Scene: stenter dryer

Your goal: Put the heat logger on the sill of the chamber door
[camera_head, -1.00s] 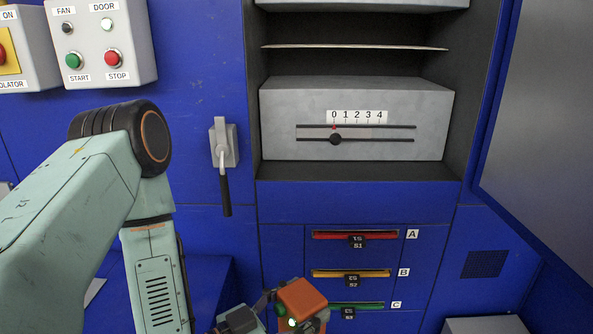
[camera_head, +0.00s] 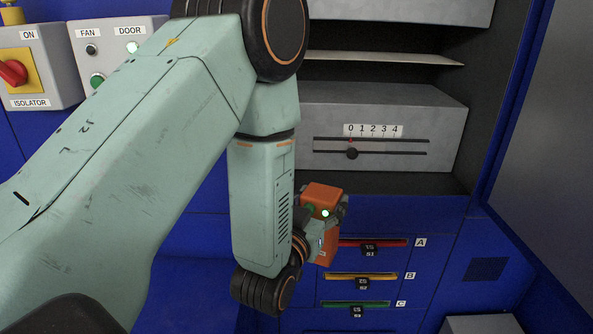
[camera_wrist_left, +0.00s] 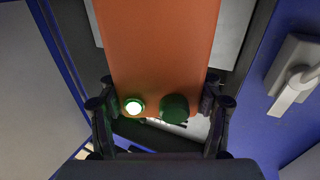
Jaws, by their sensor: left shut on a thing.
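The heat logger is an orange box (camera_head: 323,195) with a lit green lamp and a dark green knob. It fills the upper middle of the left wrist view (camera_wrist_left: 157,50). My left gripper (camera_head: 326,213) is shut on it, with a finger on each side of the box in the wrist view. The sill (camera_head: 430,184) is the dark ledge at the bottom of the open chamber. The logger is at the left end of that ledge in the head view, and I cannot tell whether it touches it. My right gripper is not in view.
A grey box with a 0 to 4 scale (camera_head: 440,120) stands inside the chamber above the ledge. Red, yellow and green slots A, B, C lie below. The open door (camera_head: 550,130) is at the right. A lever handle (camera_wrist_left: 293,80) shows in the wrist view.

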